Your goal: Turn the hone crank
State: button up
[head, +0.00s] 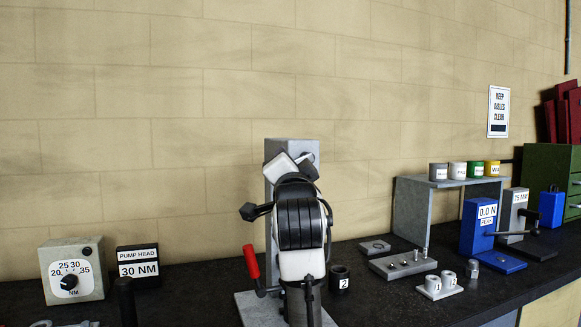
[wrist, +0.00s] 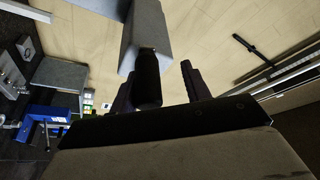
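The hone stand is a grey column (head: 291,147) on a flat grey base (head: 256,311) at the middle of the bench. A crank with a red grip (head: 252,262) shows at its lower left; I take this as the hone crank. My arm covers most of the column and hides my gripper in the head view. In the wrist view my gripper (wrist: 158,88) has its dark fingers apart. A dark cylinder (wrist: 148,72) shows by the left finger, below a grey block (wrist: 147,35); contact cannot be told. The red grip does not show there.
At left stand a dial box (head: 72,270) and a pump head sign (head: 138,262). The bench's front right is clear.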

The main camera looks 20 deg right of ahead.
jog(key=b+v, duration=0.4)
jog(key=v, duration=1)
jog(key=shift+b, duration=0.35)
jog(key=shift+w, duration=0.1)
